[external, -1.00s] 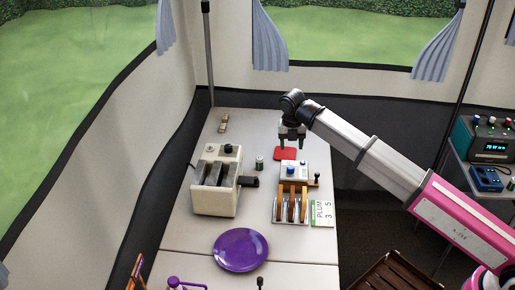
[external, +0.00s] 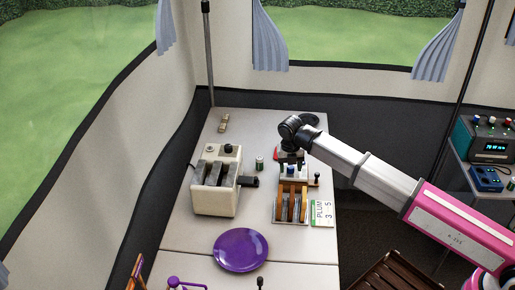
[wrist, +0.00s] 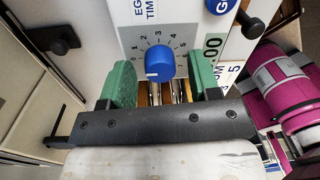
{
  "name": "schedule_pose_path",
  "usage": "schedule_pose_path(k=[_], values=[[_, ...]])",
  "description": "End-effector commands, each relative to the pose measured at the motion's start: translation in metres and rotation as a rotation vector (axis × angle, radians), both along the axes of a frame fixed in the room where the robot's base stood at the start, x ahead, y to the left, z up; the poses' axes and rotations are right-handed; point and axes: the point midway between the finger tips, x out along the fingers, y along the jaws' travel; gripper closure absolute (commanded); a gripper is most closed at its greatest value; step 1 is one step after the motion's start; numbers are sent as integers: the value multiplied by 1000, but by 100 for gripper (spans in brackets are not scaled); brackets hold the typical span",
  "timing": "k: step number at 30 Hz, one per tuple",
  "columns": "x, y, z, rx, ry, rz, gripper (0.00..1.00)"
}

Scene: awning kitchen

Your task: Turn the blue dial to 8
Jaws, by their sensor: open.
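The blue dial (wrist: 160,60) sits on a white panel marked "EGG TIM…" in the wrist view. Printed numbers arc around its upper side; a white mark shows at its lower left edge. In the wrist view my gripper (wrist: 162,76) is open. Its green fingers stand left and right of the dial, with a gap on each side. Whether the fingertips reach down to the panel is unclear.
A cream toaster (external: 217,182) stands to the left, with a small can (external: 260,163) between. A "PLUM 3-5" card (external: 321,213) lies to the right. A purple plate (external: 241,250) lies in front.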

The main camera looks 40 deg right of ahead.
Motion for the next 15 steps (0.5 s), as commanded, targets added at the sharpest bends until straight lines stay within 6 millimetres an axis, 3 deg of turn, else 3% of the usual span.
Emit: schedule_pose_path(k=[9,13,15], values=[[0,0,-2,0,0,0,47],[0,0,-2,0,0,0,89],[0,0,-2,0,0,0,93]])
